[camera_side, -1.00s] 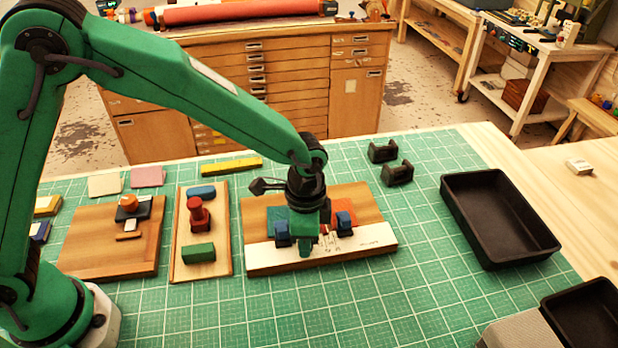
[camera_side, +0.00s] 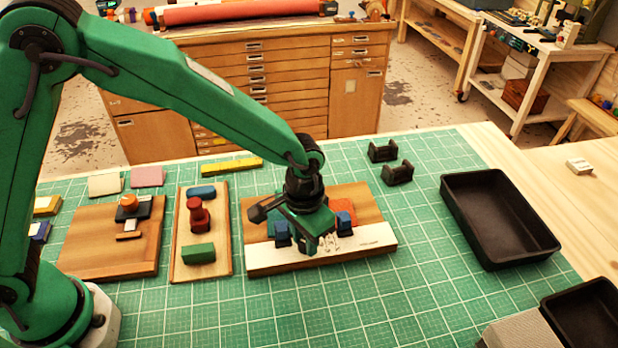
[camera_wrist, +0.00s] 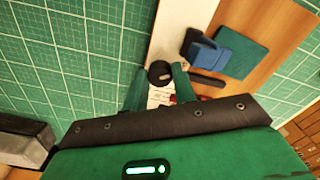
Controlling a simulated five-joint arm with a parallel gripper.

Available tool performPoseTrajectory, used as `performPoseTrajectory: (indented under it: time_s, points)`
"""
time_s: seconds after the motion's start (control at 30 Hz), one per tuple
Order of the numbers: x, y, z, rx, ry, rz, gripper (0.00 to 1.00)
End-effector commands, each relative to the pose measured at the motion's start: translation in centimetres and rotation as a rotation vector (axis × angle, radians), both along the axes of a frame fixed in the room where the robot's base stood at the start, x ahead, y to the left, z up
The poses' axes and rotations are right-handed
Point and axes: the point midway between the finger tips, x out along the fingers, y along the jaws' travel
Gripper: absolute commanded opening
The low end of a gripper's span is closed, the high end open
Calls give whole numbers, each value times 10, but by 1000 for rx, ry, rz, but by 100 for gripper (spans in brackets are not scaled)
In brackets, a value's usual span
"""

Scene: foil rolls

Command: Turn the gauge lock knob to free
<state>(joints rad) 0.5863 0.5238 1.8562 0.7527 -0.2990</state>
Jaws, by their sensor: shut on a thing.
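The gauge board (camera_side: 370,205) is a wooden board with a white strip (camera_side: 368,242) along its front edge; the strip also shows in the wrist view (camera_wrist: 185,22). A round dark knob (camera_wrist: 160,72) sits on the white strip in the wrist view. My gripper (camera_wrist: 158,82) is shut on the knob, one green finger on each side. In the side view my gripper (camera_side: 312,246) points down over the strip and hides the knob. Printed marks lie beside the knob, but I cannot read them or tell the knob's setting.
Blue blocks (camera_side: 345,223) stand on the gauge board close to my gripper, with a teal pad (camera_wrist: 241,52) and an orange pad (camera_side: 343,207). Two wooden boards with parts lie left. Black brackets (camera_side: 397,173) and a black tray (camera_side: 500,258) are right.

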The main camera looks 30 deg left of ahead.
Motion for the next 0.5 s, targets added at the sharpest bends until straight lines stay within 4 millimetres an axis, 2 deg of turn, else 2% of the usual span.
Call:
performPoseTrajectory:
  time_s: [0.43, 0.47, 0.5]
  points:
    - [4, 2, 1, -4, -6, 20, 4]
    - [4, 2, 1, -4, -6, 20, 33]
    - [3, 2, 1, -4, -6, 19, 40]
